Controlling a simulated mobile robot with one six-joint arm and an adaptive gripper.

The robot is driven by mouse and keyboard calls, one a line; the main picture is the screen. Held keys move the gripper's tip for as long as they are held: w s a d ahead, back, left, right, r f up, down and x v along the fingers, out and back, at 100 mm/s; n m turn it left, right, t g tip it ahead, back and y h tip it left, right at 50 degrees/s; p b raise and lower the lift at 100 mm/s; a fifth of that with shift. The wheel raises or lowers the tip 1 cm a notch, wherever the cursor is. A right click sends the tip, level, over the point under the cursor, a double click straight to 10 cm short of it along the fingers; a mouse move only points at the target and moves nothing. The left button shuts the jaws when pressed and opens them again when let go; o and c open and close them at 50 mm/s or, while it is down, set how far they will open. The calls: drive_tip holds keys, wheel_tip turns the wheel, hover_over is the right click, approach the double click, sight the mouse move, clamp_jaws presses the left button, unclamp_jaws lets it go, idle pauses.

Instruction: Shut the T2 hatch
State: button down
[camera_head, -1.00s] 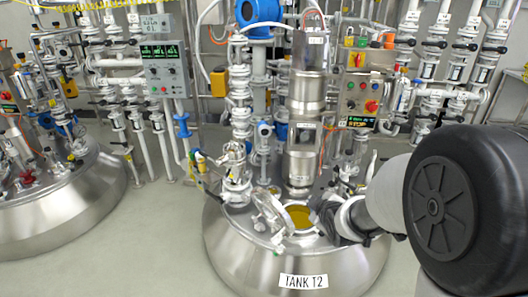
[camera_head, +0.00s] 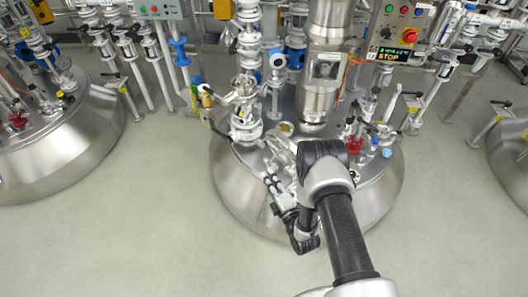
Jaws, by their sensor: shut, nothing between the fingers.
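Tank T2 (camera_head: 232,190) is the domed steel vessel in the middle of the head view. A pale, metallic hatch lid (camera_head: 280,149) appears on its top, left of my arm. My arm covers the area just right of it, so the hatch mouth is mostly hidden. I cannot tell how far the lid stands open. My gripper (camera_head: 271,184) is shut and empty, over the front left of the dome, just in front of the lid. I cannot tell whether it touches the lid.
A steel column (camera_head: 325,70) rises behind the hatch. Valves and pipes (camera_head: 247,110) crowd the left of the dome, and red-handled fittings (camera_head: 354,146) stand at the right. A control box (camera_head: 402,30) is behind. The floor (camera_head: 140,230) in front is clear.

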drive_tip(key=w+a+b, duration=0.1)
drive_tip(key=w+b, duration=0.3)
drive_tip(key=w, duration=0.7)
drive_tip(key=shift+a+r, duration=0.3)
drive_tip(key=shift+a, duration=0.05)
drive_tip(key=shift+d, duration=0.1)
